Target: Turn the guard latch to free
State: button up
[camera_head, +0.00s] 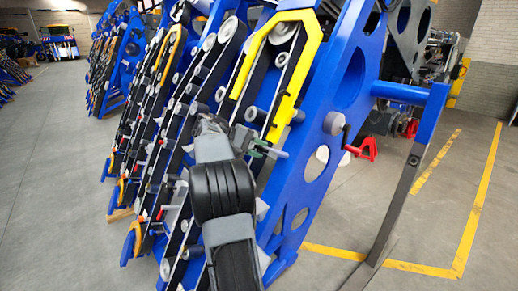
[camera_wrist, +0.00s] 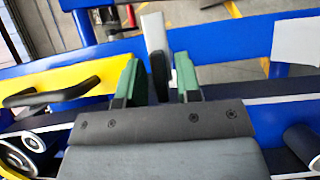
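A pale grey lever with a dark lower part, which looks like the guard latch (camera_wrist: 154,33), stands upright in the middle of the wrist view. My gripper (camera_wrist: 157,78) has green fingertips, one on each side of the lever's dark part. The fingers are apart, with a visible gap on both sides of the lever. In the head view my gripper (camera_head: 257,150) reaches the blue frame below the yellow guard (camera_head: 291,88), and a short grey bar shows just past its fingertips. My arm hides much of this spot.
The yellow guard also shows in the wrist view (camera_wrist: 75,78), with a black handle (camera_wrist: 52,95) left of my gripper. Belts and rollers (camera_wrist: 28,142) lie close below. A blue side plate (camera_head: 335,85) rises on the right.

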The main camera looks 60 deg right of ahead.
jog(key=shift+o, duration=0.4)
jog(key=shift+w+r, duration=0.1)
jog(key=shift+w+a+r, duration=0.15)
jog(key=shift+w+a, duration=0.05)
jog(key=shift+w, duration=0.05)
jog(key=p+v, duration=0.2)
jog(key=v, duration=1.1)
